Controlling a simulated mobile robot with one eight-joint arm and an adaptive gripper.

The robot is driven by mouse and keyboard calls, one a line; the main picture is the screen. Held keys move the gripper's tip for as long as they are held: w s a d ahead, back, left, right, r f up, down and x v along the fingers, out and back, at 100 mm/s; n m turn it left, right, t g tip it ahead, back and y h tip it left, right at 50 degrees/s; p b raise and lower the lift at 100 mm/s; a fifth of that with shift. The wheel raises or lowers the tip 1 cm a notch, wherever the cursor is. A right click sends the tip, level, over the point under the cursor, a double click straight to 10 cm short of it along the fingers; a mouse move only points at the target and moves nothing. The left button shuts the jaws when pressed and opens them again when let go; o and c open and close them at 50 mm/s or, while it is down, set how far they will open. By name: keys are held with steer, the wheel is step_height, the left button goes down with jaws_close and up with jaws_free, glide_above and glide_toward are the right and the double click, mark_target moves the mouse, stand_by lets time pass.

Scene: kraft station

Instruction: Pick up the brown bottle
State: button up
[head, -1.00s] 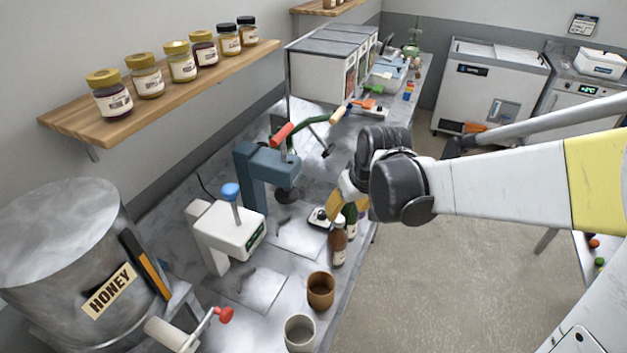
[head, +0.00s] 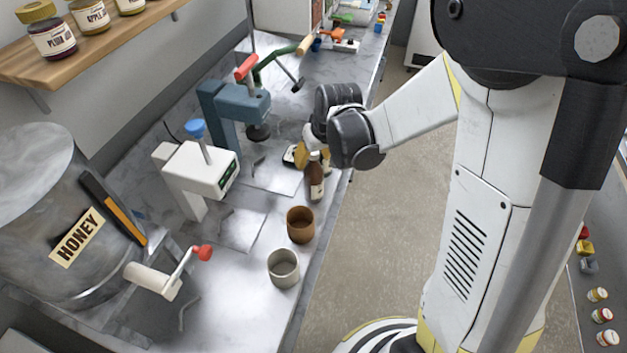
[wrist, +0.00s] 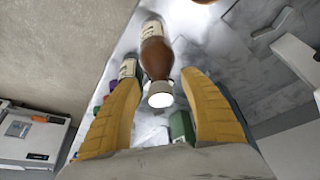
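The brown bottle (head: 316,182) stands upright on the grey marbled counter, near its front edge. In the wrist view the brown bottle (wrist: 156,58) points its white cap (wrist: 160,97) toward me, in the space between my fingertips. My gripper (wrist: 165,92) is open, with a yellow finger on either side and a visible gap to the bottle. In the head view my gripper (head: 308,152) is beside and behind the bottle's upper part, mostly covered by my dark wrist.
A dark bottle with a pale label (wrist: 128,70) is close to the left finger. A brown cup (head: 300,226) and a grey cup (head: 283,268) stand nearer on the counter. A white press (head: 198,170) and a blue press (head: 232,108) stand left of the bottle.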

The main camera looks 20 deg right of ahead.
jaws_close()
